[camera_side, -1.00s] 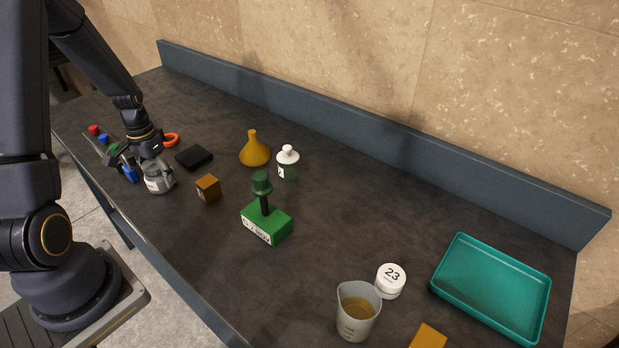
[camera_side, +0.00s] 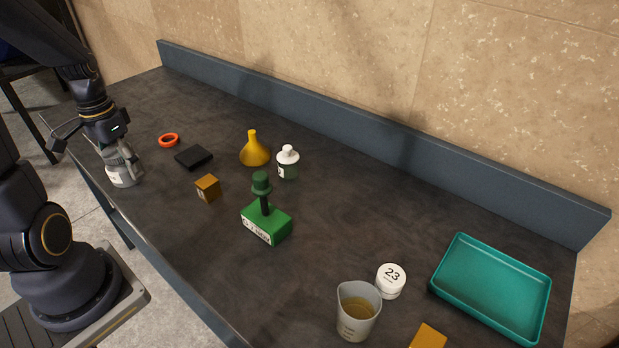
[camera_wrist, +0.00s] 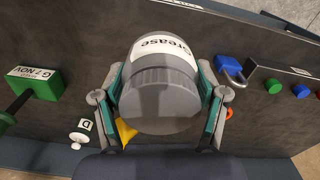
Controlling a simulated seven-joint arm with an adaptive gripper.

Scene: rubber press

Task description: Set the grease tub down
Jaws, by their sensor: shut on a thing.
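The grease tub (camera_side: 124,175) is pale grey with a white label; it is at the far-left end of the worktop in the side view. In the wrist view the tub (camera_wrist: 162,75) shows its label reading "Grease" and a darker grey ribbed lid facing the camera. My gripper (camera_side: 120,158) is shut on the tub, one finger on each side; the gripper (camera_wrist: 162,88) frames it in the wrist view. The tub looks roughly upright. I cannot tell whether its base touches the worktop.
An orange ring (camera_side: 169,140), black block (camera_side: 194,157) and ochre cube (camera_side: 208,188) lie right of the tub. A blue padlock (camera_wrist: 231,70) and small green (camera_wrist: 273,86) and blue (camera_wrist: 301,91) pieces are nearby. Farther right stand a green stamp (camera_side: 267,222) and teal tray (camera_side: 490,285).

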